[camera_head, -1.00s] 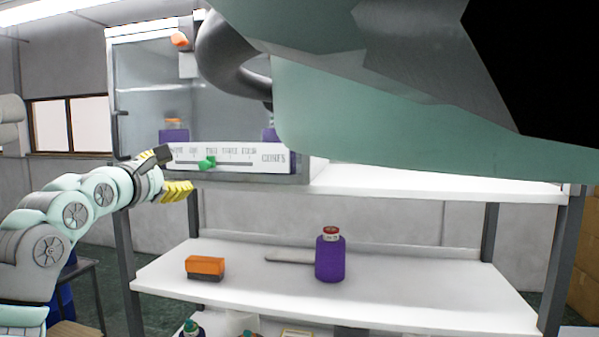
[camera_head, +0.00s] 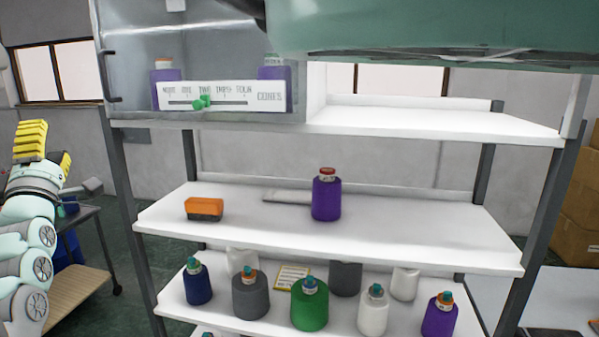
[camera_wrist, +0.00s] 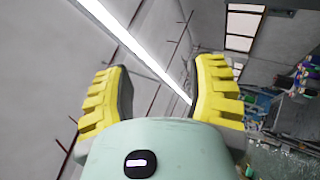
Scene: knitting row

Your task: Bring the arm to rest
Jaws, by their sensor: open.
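My gripper (camera_head: 31,141) is at the left edge of the head view, raised with its yellow-padded fingers pointing up. It is beside the shelf unit and touches nothing. In the wrist view my gripper (camera_wrist: 162,97) shows both yellow fingers wide apart with nothing between them. The wrist camera looks toward the ceiling, with a long light strip and windows in sight. The lower part of my arm is cut off by the frame's left edge.
A shelf unit (camera_head: 430,237) stands ahead with an orange-topped block (camera_head: 204,208) and a purple cone (camera_head: 326,198). Several cones, including a green one (camera_head: 309,308), stand below. A glass cabinet (camera_head: 140,60) with a slider panel (camera_head: 222,96) is on top. A trolley (camera_head: 80,285) stands at left.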

